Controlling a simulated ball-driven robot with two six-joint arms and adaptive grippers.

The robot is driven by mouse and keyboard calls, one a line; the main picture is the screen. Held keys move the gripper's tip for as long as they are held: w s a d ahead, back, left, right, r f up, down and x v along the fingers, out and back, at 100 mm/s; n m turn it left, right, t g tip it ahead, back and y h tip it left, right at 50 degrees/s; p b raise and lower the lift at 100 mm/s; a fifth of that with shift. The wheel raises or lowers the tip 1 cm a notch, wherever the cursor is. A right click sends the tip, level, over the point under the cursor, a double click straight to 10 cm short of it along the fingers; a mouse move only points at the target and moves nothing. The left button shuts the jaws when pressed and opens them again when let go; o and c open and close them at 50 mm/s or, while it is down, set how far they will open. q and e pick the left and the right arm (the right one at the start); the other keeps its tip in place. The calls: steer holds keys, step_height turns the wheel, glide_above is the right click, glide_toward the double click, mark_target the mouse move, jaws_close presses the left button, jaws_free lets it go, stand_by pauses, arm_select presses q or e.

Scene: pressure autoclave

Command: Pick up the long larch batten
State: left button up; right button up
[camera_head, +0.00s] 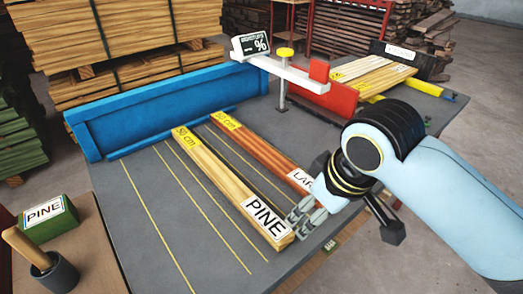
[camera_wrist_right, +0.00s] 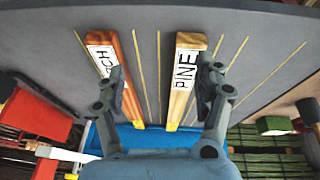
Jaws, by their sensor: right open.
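The larch batten (camera_head: 265,151) is reddish-brown and lies on the grey table, with a yellow length label at its far end and a white label at its near end, partly hidden by my right gripper. It also shows in the right wrist view (camera_wrist_right: 124,88). A paler pine batten (camera_head: 230,187) lies to its left, and also shows in the right wrist view (camera_wrist_right: 183,88). My right gripper (camera_head: 303,216) is open and empty by the near ends of both. In the right wrist view one finger overlaps the larch's edge and the other is beside the pine (camera_wrist_right: 165,85). My left gripper is out of view.
A blue fence (camera_head: 165,105) borders the table's far left. A moisture meter (camera_head: 250,44), a white arm on a post and a red block (camera_head: 338,95) stand behind. Pale battens (camera_head: 372,76) lie at back right. Yellow lines mark the clear left table.

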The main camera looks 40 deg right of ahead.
steer(key=w+d, duration=0.4)
steer(key=w, duration=0.8)
steer(key=y, duration=0.1)
glide_toward(262, 148)
steer(key=f, duration=0.1)
steer(key=w+f, duration=0.1)
steer(key=f, duration=0.1)
steer(key=shift+f+m+t+b, duration=0.2)
steer(key=shift+m+t+b, duration=0.1)
steer(key=shift+b, duration=0.05)
steer(key=x, duration=0.6)
steer(key=shift+s+b, duration=0.1)
steer(key=shift+b, duration=0.3)
steer(key=shift+r, duration=0.1)
steer(key=shift+c, duration=0.2)
jaws_close()
